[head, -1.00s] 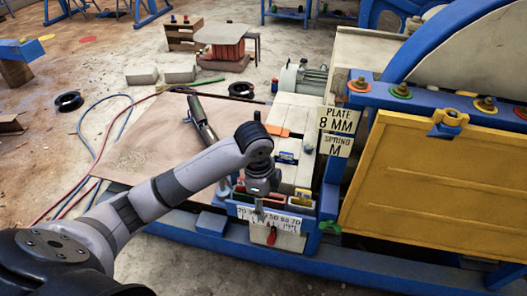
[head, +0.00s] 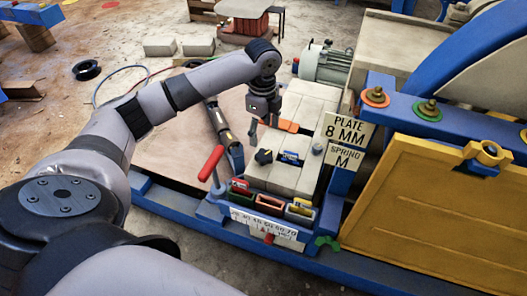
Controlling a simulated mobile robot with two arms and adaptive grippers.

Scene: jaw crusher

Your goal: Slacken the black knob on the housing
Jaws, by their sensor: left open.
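The black knob (head: 264,156) sits on top of the pale housing (head: 293,180), near its left edge, beside a small blue part. My left gripper (head: 263,135) points down from my arm, just above and behind the knob in the picture. It is open and nothing shows between its fingers. A gap seems to show between the fingertips and the knob, though the exact distance is hard to tell. My right gripper is not in view.
A red-handled lever (head: 211,163) stands left of the housing. Red, orange and yellow-marked blocks sit in front, above a number scale (head: 266,226). Signs reading "PLATE 8 MM" (head: 344,131) and "SPRING M" stand at right, by the yellow panel (head: 430,205).

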